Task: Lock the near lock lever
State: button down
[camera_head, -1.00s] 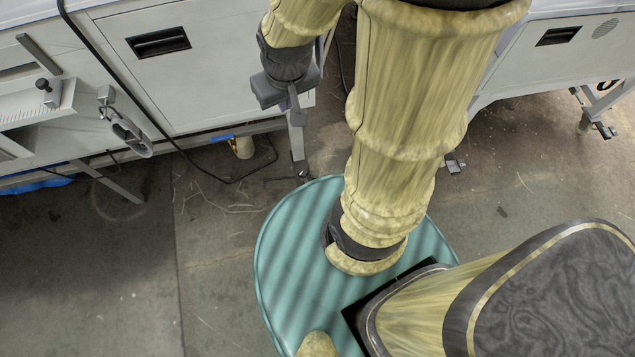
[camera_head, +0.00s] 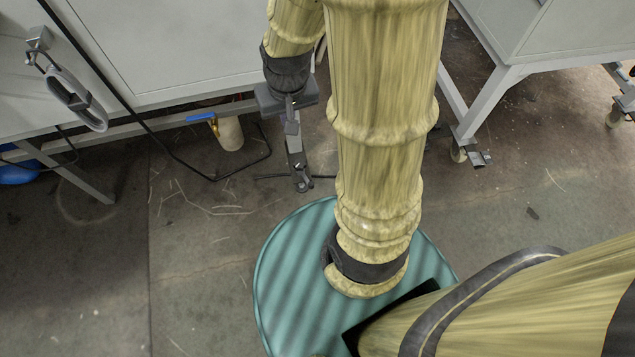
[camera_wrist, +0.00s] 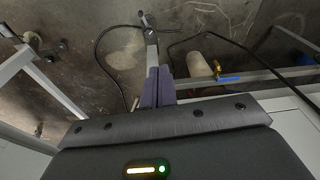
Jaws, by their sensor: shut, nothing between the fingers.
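My gripper (camera_head: 292,118) is shut and empty, pointing down beside the left machine's lower edge. In the wrist view my gripper (camera_wrist: 157,75) shows its fingers together. Just past the fingertips is a grey leg with a dark foot (camera_head: 300,180), also visible in the wrist view (camera_wrist: 150,35); I cannot tell whether they touch. A metal oval latch (camera_head: 75,97) hangs on the left machine's front at upper left, well apart from my gripper. A dark pedal (camera_head: 482,158) sits by a caster on the right machine's leg. I cannot tell which part is the near lock lever.
The left machine (camera_head: 170,45) and the right machine (camera_head: 560,35) stand on either side of my arm. A white cylinder (camera_head: 230,133) with a blue-handled valve (camera_head: 200,117) and a black cable lie under the left machine. The floor (camera_head: 200,270) at lower left is clear.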

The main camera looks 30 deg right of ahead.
jog(key=w+d+f+m+g+b, duration=0.1)
jog(key=w+d+f+m, duration=0.35)
jog(key=f, duration=0.55)
jog(key=m+g+y, duration=0.1)
jog(key=m, duration=0.1)
send_over(305, 177)
jog(key=d, duration=0.3)
notch_tip(305, 177, down, 7)
jog(key=s+d+f+m, duration=0.1)
jog(key=d+f+m, duration=0.2)
jog(key=f, duration=0.5)
jog(key=d+f+m+y, duration=0.1)
jog(key=d+f+m, duration=0.2)
jog(key=f, duration=0.5)
jog(key=shift+s+f+g+y, duration=0.3)
jog(key=shift+s+g, duration=0.05)
jog(key=shift+g, duration=0.05)
jog(key=shift+d+m, duration=0.1)
jog(key=shift+m, duration=0.15)
jog(key=s+a+f+b, duration=0.2)
jog(key=a+f+b, duration=0.4)
jog(key=f, duration=0.3)
jog(key=shift+f+b, duration=0.3)
jog(key=shift+b, duration=0.35)
jog(key=shift+w+a, duration=0.1)
jog(key=shift+a, duration=0.1)
